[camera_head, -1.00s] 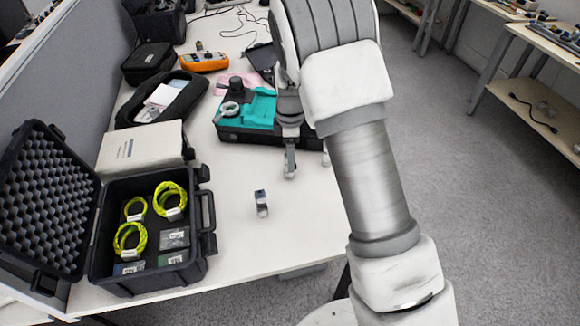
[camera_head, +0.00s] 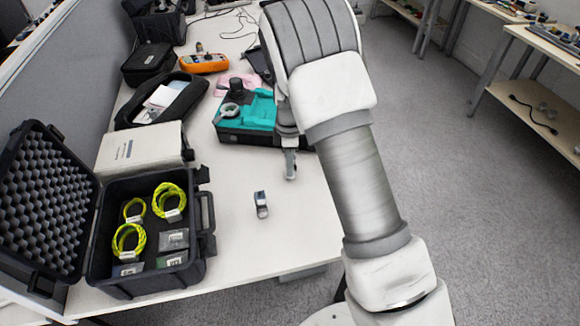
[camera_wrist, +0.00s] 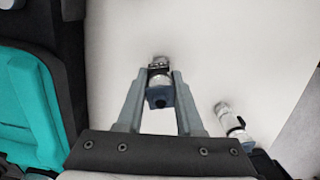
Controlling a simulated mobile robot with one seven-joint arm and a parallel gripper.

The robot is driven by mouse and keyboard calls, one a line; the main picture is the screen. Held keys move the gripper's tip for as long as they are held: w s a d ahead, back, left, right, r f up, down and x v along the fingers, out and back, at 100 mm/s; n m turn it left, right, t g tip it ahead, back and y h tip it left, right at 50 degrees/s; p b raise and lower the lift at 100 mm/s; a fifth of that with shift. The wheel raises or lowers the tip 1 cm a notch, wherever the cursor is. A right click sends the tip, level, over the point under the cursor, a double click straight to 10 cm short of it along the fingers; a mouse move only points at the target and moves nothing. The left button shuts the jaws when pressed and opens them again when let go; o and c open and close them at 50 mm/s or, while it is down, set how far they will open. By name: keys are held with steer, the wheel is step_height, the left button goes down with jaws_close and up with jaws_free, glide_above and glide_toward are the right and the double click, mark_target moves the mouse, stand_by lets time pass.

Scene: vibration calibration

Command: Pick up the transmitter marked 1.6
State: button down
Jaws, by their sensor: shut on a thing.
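My gripper (camera_wrist: 158,74) is shut on a small metal-and-dark-blue transmitter (camera_wrist: 159,94) in the wrist view. The transmitter sits between the two fingertips, over the white tabletop. Its marking cannot be read. A second transmitter (camera_wrist: 231,122), silver with a dark band, lies on the table to the right, apart from the fingers. It also shows in the head view (camera_head: 261,204), left of and nearer than my gripper (camera_head: 291,166). In the head view only one finger shows, and the held transmitter cannot be made out behind it.
A black case with a teal insert (camera_head: 228,128) lies close behind and left of my gripper. An open black case (camera_head: 150,282) with yellow-green coiled cables stands at the front left. The white table (camera_head: 240,240) is bare around the loose transmitter.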

stand_by(0.4)
steer(key=shift+r, duration=0.6)
step_height(320, 180, up, 3)
steer(key=shift+f+p, duration=0.1)
steer(key=shift+p, duration=0.35)
steer(key=s+d+r+p, duration=0.3)
steer(key=s+d+r, duration=0.3)
steer(key=d+r, duration=0.3)
step_height(320, 180, up, 2)
steer(key=shift+s+d+p, duration=0.25)
steer(key=shift+d+p, duration=0.05)
steer(key=shift+p, duration=0.1)
